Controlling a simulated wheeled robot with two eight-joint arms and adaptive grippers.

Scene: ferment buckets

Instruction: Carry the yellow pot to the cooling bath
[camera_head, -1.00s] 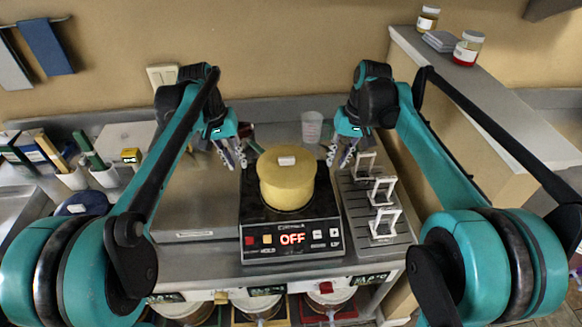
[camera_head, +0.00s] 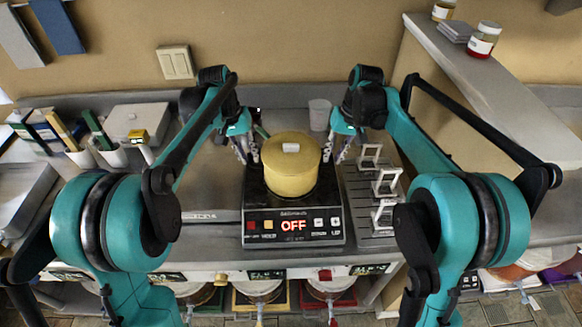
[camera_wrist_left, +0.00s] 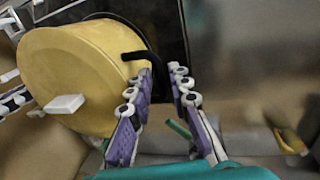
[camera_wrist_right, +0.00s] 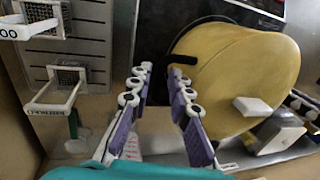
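The yellow pot (camera_head: 290,170), with a lid and a pale knob, stands upright on a black hob (camera_head: 292,213) whose display reads OFF. My left gripper (camera_head: 249,152) is open at the pot's left side; in the left wrist view its fingers (camera_wrist_left: 165,82) stand apart beside a black handle (camera_wrist_left: 138,55). My right gripper (camera_head: 336,154) is open at the right side; in the right wrist view its fingers (camera_wrist_right: 160,80) stand apart just short of the other black handle (camera_wrist_right: 182,60). Neither gripper visibly holds a handle. I cannot clearly identify the cooling bath.
A grey metal basin (camera_head: 18,205) is at the left edge. A rack with white frames (camera_head: 372,190) stands close right of the hob. A translucent cup (camera_head: 319,114) is behind the pot. Jars (camera_head: 482,40) sit on the right ledge. Bare metal counter lies left of the hob.

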